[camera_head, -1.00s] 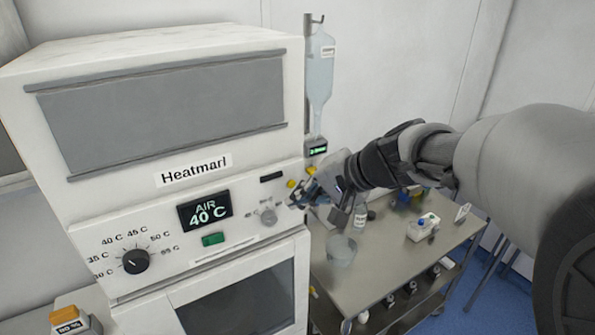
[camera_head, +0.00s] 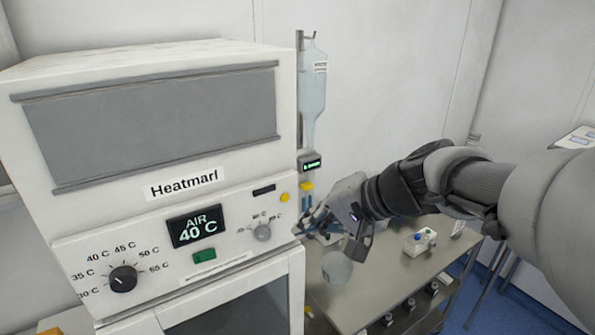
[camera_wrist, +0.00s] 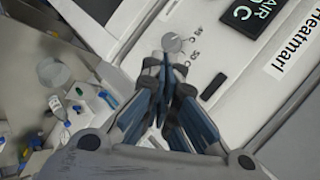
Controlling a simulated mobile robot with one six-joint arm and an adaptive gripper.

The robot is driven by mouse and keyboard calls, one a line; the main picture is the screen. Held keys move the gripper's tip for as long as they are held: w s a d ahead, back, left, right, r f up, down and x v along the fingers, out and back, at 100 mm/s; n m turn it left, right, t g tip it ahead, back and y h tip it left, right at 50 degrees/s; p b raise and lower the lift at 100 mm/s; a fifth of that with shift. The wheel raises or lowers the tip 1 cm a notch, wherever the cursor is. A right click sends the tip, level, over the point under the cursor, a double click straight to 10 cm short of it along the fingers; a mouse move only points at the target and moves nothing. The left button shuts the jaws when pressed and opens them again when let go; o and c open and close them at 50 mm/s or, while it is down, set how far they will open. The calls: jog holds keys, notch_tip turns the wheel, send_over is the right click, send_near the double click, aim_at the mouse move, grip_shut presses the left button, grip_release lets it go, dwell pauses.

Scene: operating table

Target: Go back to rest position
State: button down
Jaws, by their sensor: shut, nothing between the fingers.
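My gripper (camera_head: 312,222) is near the right side of the white Heatmarl warming cabinet (camera_head: 240,72), close to its small grey knob (camera_head: 262,232). In the wrist view my gripper (camera_wrist: 172,75) has its fingers together, with nothing held between them. The small grey knob (camera_wrist: 173,42) shows just beyond the fingertips there. I cannot tell whether the fingertips touch the panel. The arm reaches in from the right.
A steel trolley (camera_head: 395,275) with a clear bowl (camera_head: 337,268) and small containers stands right of the cabinet. A fluid bag (camera_head: 312,90) hangs on a pole behind. A larger black dial (camera_head: 123,278) is at the panel's left.

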dwell(0.4)
jog(key=s+d+f+n+h+b, duration=0.2)
jog(key=s+d+f+h+b, duration=0.2)
jog(key=s+f, duration=0.5)
jog(key=s+d+f+n+h+b, duration=0.2)
jog(key=s+d+f+h+b, duration=0.2)
jog(key=s+d+f+b, duration=0.4)
jog(key=s+d+f, duration=0.1)
jog(key=s+f, duration=0.1)
jog(key=s, duration=0.4)
jog(key=shift+s+d+f+g, duration=0.2)
jog(key=shift+s+d+g, duration=0.05)
jog(key=shift+d+g, duration=0.15)
